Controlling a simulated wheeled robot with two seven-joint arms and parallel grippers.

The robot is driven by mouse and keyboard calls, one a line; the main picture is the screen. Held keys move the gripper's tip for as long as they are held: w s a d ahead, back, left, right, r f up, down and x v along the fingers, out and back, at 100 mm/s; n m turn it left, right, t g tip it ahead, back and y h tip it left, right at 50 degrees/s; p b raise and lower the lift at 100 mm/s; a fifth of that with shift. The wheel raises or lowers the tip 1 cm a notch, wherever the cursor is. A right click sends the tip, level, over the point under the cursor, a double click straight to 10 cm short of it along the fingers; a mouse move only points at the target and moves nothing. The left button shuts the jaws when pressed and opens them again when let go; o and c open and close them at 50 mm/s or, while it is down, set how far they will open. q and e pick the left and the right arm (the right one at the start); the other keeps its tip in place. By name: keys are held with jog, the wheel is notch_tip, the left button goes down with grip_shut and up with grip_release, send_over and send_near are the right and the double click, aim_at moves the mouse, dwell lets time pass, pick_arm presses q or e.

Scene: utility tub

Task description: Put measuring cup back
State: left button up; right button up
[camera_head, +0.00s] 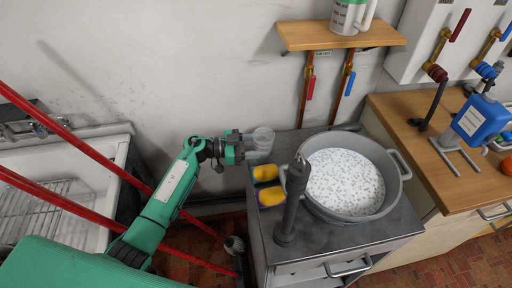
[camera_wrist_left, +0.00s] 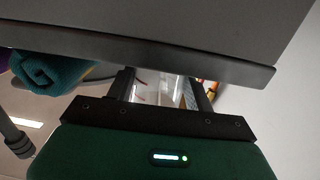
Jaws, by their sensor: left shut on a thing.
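A clear measuring cup (camera_head: 263,138) is at the back left corner of the grey metal cabinet top, against the wall side. My left gripper (camera_head: 244,148) reaches it from the left and is shut on it. In the left wrist view, the clear cup (camera_wrist_left: 158,88) with red marks shows between the two fingers of the gripper (camera_wrist_left: 165,90). I cannot tell whether the cup touches the surface. My right gripper is not in view.
Yellow sponges (camera_head: 268,184) and a dark upright cylinder (camera_head: 290,205) stand beside a large grey pot (camera_head: 395,185) of speckled white contents. A wooden shelf (camera_head: 300,37) with a white-green pitcher (camera_head: 350,14) is above. Red bars (camera_head: 75,140) cross the left, by a sink (camera_head: 110,160).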

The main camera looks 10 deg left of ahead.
pick_arm(q)
jog(key=o, duration=0.6)
jog(key=shift+f, duration=0.15)
jog(key=shift+c, duration=0.2)
jog(key=o, duration=0.4)
jog(key=shift+o, duration=0.2)
jog(key=shift+s+a+r+p, duration=0.1)
jog(key=shift+a+r+p, duration=0.2)
jog(key=p+v, duration=0.2)
jog(key=v, duration=0.5)
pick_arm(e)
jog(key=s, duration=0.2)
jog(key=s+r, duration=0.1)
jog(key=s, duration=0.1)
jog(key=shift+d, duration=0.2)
pick_arm(q)
jog(key=shift+d, duration=0.1)
